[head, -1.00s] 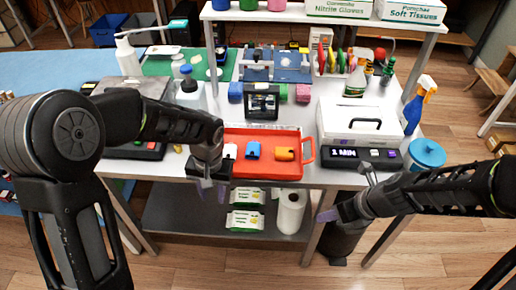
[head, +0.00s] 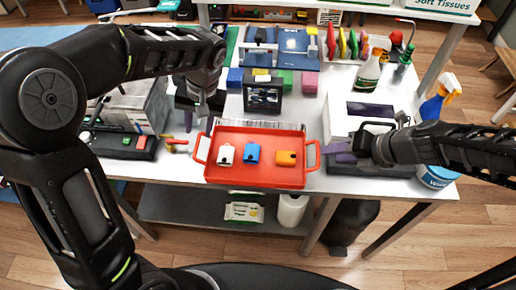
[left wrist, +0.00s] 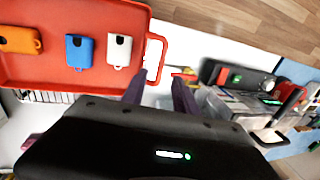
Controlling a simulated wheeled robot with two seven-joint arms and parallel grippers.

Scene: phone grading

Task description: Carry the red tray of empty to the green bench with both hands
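The red tray (head: 230,178) lies flat at the front edge of the white table. It holds a white item (head: 226,155), a blue item (head: 252,153) and an orange item (head: 286,158). It has a loop handle at each end. My left gripper (head: 199,120) is open and empty just behind the left handle (head: 197,149). In the left wrist view its two purple fingers (left wrist: 159,93) are apart, with the tray's handle (left wrist: 157,58) beyond their tips. My right gripper (head: 339,152) looks open, its fingers right of the right handle (head: 315,155), apart from it.
A small dark screen (head: 263,95) stands close behind the tray. A white box device (head: 355,115) is at the right and a dark scale (head: 125,142) at the left. A spray bottle (head: 433,105) stands at the right edge. The green bench is not identifiable.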

